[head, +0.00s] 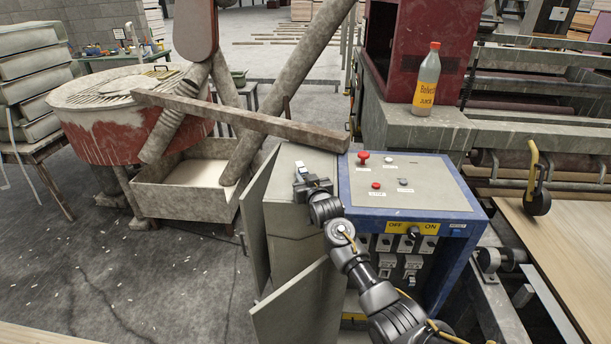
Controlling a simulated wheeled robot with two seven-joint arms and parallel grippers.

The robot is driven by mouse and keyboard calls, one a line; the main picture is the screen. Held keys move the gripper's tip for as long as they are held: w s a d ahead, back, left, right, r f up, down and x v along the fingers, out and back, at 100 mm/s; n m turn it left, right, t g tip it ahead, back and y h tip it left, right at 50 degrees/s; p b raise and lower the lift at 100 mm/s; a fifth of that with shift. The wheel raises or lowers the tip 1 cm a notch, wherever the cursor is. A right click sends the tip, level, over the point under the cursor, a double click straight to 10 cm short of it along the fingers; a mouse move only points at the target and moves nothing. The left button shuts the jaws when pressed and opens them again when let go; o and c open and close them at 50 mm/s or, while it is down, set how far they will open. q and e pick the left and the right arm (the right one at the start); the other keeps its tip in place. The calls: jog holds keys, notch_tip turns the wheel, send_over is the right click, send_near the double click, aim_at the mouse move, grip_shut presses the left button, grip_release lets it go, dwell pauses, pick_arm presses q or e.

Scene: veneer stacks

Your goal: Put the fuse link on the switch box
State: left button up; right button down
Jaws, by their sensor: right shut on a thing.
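My right gripper (304,180) is over the top of the grey cabinet, left of the blue-framed control panel. It is shut on a small pale object, apparently the fuse link (301,169), mostly hidden by the jaws. I cannot tell whether the object touches the surface below. The grey cabinet (292,222), with its doors swung open on the left, seems to be the switch box. It adjoins the blue control panel (408,185), which has red buttons on top and an OFF/ON switch on its front. My left gripper is not in view.
A juice bottle (427,80) stands on a ledge behind the panel. A red round machine (125,115) and a trough (183,197) stand left. Open floor lies at lower left; a veneer sheet (560,250) lies right.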

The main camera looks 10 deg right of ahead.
jog(key=shift+s+f+b, duration=0.15)
jog(key=shift+f+b, duration=0.25)
jog(key=shift+f, duration=0.4)
jog(key=c, duration=1.3)
grip_release()
jog(key=shift+a+f, duration=0.1)
jog(key=shift+f, duration=0.05)
jog(key=shift+o, duration=0.2)
jog(key=shift+r+p, duration=0.3)
jog(key=shift+r, duration=0.15)
jog(key=shift+s, duration=0.15)
jog(key=s+r+b, duration=0.2)
jog(key=s, duration=0.9)
jog(key=shift+s+d+r, duration=0.15)
jog(key=shift+s+d, duration=0.05)
jog(key=shift+d, duration=0.25)
